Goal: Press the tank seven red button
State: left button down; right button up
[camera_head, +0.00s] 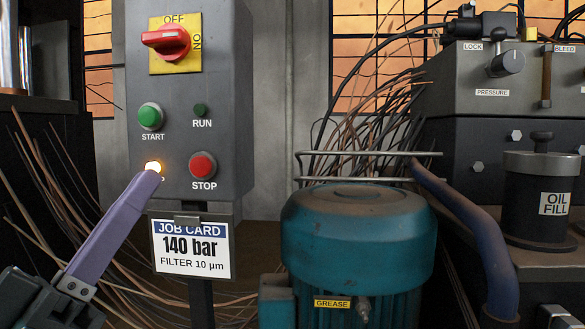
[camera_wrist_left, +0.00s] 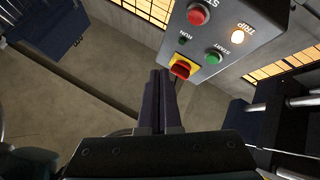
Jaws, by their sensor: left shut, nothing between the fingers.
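The grey control box (camera_head: 220,110) carries a red STOP button (camera_head: 203,165), which also shows in the left wrist view (camera_wrist_left: 198,14). No label reading tank seven is visible. A green START button (camera_head: 150,116) is at upper left, and a lit TRIP lamp (camera_head: 153,167) is left of the red button. My left gripper (camera_head: 152,178) is shut and empty, its purple fingers pointing up to just below the lamp and hiding most of its label in the head view. In the left wrist view the shut fingers (camera_wrist_left: 160,73) end near the rotary switch; contact cannot be told.
A red rotary switch (camera_head: 166,40) on a yellow plate sits above the buttons. A job card (camera_head: 190,249) hangs below the box. A teal motor (camera_head: 358,235) stands to the right, with loose wires (camera_head: 365,120) behind it and an oil fill canister (camera_head: 541,200) at far right.

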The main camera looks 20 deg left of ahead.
aim_at(201, 166)
pick_arm(q)
jog(key=shift+h, duration=0.3)
jog(key=shift+w+a+b, duration=0.35)
jog(key=shift+w+b, duration=0.3)
jog(key=shift+w, duration=0.75)
jog(key=shift+w+a+b, duration=0.3)
jog(key=shift+w+b, duration=0.4)
jog(key=shift+w, duration=0.65)
jog(key=shift+w+a+b, duration=0.35)
jog(key=shift+w+b, duration=0.3)
jog(key=shift+w, duration=0.75)
jog(key=shift+w, duration=0.15)
jog(key=shift+w+a, duration=0.1)
jog(key=shift+w, duration=0.2)
jog(key=shift+w+a+b, duration=0.1)
jog(key=shift+w+b, duration=0.3)
jog(key=shift+b, duration=0.05)
jog(key=shift+s, duration=0.1)
jog(key=shift+s+p, duration=0.3)
jog(key=shift+p, duration=0.25)
jog(key=shift+s+d, duration=0.2)
jog(key=shift+s, duration=0.2)
